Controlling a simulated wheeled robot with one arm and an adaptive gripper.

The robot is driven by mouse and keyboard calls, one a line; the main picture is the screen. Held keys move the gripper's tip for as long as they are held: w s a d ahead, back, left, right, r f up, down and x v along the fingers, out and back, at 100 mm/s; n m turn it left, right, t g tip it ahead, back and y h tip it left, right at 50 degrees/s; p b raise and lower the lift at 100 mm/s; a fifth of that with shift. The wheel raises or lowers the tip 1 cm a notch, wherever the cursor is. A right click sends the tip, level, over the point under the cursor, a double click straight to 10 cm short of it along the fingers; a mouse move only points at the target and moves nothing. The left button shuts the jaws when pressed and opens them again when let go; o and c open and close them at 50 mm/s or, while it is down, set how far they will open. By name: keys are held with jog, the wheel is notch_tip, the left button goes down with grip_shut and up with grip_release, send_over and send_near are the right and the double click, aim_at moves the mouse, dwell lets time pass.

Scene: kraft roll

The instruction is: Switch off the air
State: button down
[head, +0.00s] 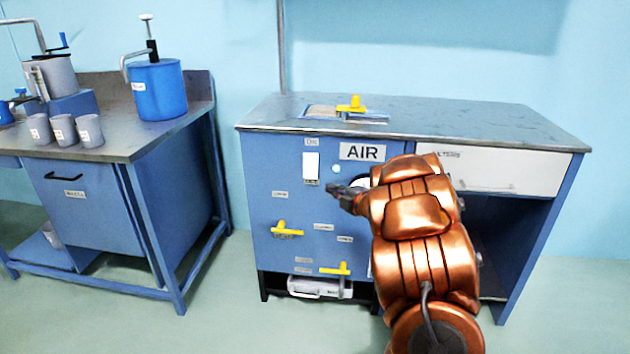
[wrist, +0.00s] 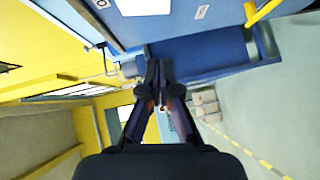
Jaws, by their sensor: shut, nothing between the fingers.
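A white rocker switch (head: 311,165) is on the blue front panel of the right bench, left of the AIR sign (head: 363,152). Small labels sit above and below it. A small pale round lamp (head: 337,168) is to its right. My gripper (head: 333,187) is shut and empty, with its tips just below and right of the switch in the head view. I cannot tell whether the tips touch the panel. In the wrist view the shut fingers (wrist: 158,66) point along the bench. A white plate (wrist: 142,6) at the top edge is cut off; I cannot tell whether it is the switch.
Yellow handles are on the panel's lower left (head: 287,229), near its bottom (head: 336,269) and on the bench top (head: 351,104). A white drawer (head: 505,174) is at the right. The left bench (head: 118,151) holds several grey cups and a blue canister (head: 158,92). Floor shows between the benches.

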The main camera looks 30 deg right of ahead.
send_near(308, 174)
jog(key=w+a, duration=0.2)
jog(key=w, duration=0.2)
jog(key=shift+w+d+f, duration=0.3)
jog(key=shift+w+d, duration=0.5)
jog(key=shift+w, duration=0.25)
